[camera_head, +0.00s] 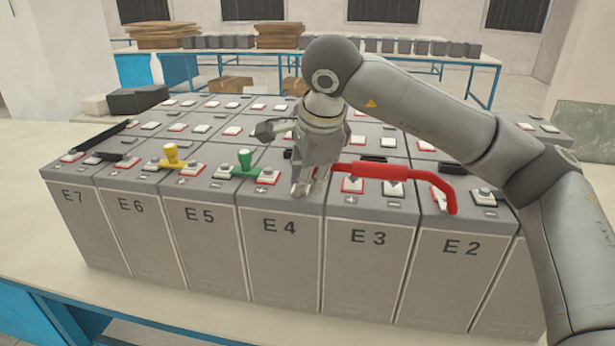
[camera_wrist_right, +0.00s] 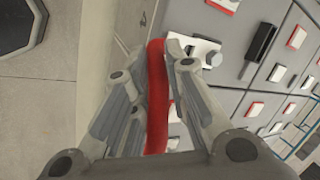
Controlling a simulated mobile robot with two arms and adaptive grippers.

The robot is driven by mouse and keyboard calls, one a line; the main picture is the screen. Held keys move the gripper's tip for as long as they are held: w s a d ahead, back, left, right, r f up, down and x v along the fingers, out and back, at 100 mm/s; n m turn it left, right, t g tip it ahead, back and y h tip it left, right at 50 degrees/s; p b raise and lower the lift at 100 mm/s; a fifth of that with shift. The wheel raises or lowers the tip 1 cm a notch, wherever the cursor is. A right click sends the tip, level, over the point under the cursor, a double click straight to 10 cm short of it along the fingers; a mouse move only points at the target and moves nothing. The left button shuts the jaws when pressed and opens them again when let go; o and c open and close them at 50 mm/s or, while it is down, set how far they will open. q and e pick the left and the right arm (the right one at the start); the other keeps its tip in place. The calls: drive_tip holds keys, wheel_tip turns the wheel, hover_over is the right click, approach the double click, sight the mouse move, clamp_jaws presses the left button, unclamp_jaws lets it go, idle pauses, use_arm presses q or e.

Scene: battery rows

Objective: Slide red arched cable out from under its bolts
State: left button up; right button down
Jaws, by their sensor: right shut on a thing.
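The red arched cable (camera_head: 385,170) lies across the tops of the front-row batteries from E4 over E3 to E2. Its right end bends down toward the front edge of E2, close to a red-framed terminal (camera_head: 438,196). My right gripper (camera_head: 303,184) is low over the front of E4, shut on the cable's left part. In the right wrist view, the red cable (camera_wrist_right: 156,95) runs between the fingers of my right gripper (camera_wrist_right: 152,75). The gripper hides the cable's left end in the head view, so I cannot tell whether that end sits under a bolt. My left gripper is not in view.
A black bar (camera_head: 100,136) lies at the far left. More batteries fill the rows behind. Pale table surface (camera_head: 30,215) is free at the left.

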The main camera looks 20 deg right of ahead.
drive_tip(key=shift+f+b, duration=0.35)
drive_tip(key=shift+b, duration=0.05)
idle(0.4)
drive_tip(key=c, duration=1.3)
unclamp_jaws()
drive_tip(key=shift+c, duration=0.2)
